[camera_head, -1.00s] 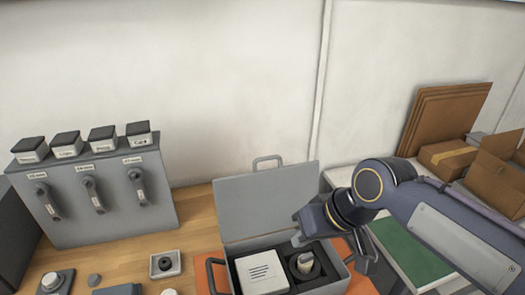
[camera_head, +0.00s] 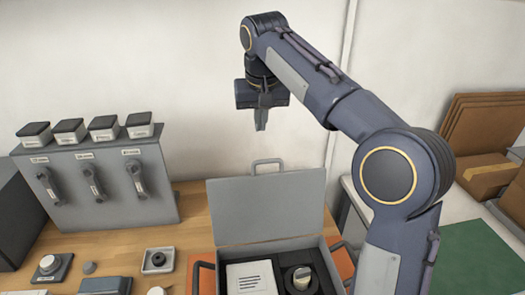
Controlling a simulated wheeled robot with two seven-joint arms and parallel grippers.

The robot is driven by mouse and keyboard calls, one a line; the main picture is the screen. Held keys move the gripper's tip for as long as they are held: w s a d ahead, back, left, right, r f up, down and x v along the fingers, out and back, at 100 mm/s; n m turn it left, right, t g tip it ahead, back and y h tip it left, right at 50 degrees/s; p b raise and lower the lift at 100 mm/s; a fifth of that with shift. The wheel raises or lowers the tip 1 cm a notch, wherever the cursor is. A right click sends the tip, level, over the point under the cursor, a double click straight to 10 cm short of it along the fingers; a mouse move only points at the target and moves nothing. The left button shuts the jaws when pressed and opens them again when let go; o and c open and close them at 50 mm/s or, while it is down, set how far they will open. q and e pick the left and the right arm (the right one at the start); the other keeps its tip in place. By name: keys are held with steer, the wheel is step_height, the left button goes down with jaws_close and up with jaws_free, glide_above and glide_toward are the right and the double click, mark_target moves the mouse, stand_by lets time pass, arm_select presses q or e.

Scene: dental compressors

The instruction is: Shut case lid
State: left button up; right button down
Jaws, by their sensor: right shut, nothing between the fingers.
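The grey case (camera_head: 333,250) stands on the wooden table with its lid (camera_head: 268,208) open and upright at the back. A handle (camera_head: 267,163) sticks up from the lid's top edge. Inside the case are a white box (camera_head: 250,279) with black lines and a round part (camera_head: 299,277) in a dark insert. My right gripper (camera_head: 261,126) is shut and empty, pointing down above the lid's handle in the picture, apart from it. The case's front is cut off by the picture's bottom edge. My left gripper is not in view.
A grey rack (camera_head: 95,185) with hanging handles and several small boxes on top stands at the left. Small parts, such as a square block with a hole (camera_head: 158,260), lie in front of it. Cardboard (camera_head: 490,125) and a green mat (camera_head: 478,258) are at the right.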

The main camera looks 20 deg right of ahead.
step_height(320, 180, down, 7)
steer(key=s, duration=0.2)
steer(key=shift+a, duration=0.2)
stand_by(0.4)
